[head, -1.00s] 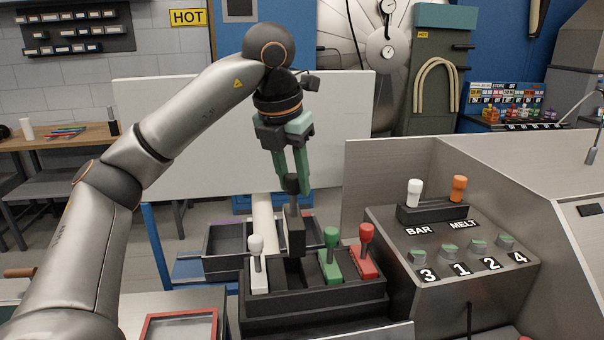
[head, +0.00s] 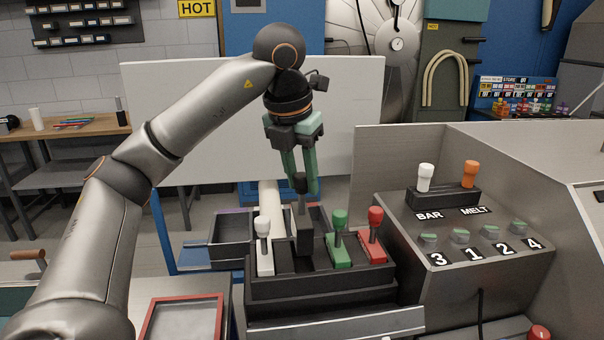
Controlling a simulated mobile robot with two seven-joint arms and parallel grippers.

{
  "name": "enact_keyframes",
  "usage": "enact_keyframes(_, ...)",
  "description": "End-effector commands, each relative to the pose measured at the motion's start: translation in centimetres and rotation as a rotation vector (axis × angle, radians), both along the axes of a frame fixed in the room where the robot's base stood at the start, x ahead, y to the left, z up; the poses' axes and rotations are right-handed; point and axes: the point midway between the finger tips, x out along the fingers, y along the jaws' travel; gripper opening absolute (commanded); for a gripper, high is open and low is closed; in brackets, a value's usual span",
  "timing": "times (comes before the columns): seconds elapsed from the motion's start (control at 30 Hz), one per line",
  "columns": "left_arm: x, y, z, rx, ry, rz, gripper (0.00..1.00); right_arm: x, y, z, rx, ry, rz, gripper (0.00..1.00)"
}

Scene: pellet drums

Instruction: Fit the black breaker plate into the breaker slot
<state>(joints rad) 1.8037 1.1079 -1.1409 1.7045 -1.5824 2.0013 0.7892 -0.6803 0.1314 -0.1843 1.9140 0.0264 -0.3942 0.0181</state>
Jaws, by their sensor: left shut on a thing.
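The black breaker plate (head: 304,232) hangs upright below my left gripper (head: 300,184), which is shut on the knob at its top. It stands over the breaker slot (head: 306,264), the dark gap in the black slot block (head: 330,288). The white-handled plate (head: 265,255) is to the left of this gap and the green-handled plate (head: 338,245) to the right. The plate's lower edge is at the slot's mouth; I cannot tell how far inside it is. The red-handled plate (head: 373,240) stands at the right end. My right gripper is not in view.
A control box (head: 470,250) with white and orange levers stands close on the right. A dark bin (head: 230,238) and a pale cylinder lie behind the block. A red-rimmed tray (head: 182,318) is at front left. A white panel (head: 225,120) stands behind.

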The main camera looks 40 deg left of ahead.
Motion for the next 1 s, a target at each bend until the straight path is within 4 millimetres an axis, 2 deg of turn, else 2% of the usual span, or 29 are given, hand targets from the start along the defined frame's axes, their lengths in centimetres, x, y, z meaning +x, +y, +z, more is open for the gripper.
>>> enact_keyframes(0.03,0.0,0.0,-0.7,-0.001,-0.005,0.000,0.00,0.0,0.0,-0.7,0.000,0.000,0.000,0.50)
enact_keyframes(0.27,0.0,0.0,-1.9,-0.001,-0.005,-0.001,0.00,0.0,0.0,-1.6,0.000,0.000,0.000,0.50)
enact_keyframes(1.0,0.0,0.0,-1.9,-0.001,-0.005,-0.001,0.00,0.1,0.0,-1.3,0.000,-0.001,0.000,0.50)
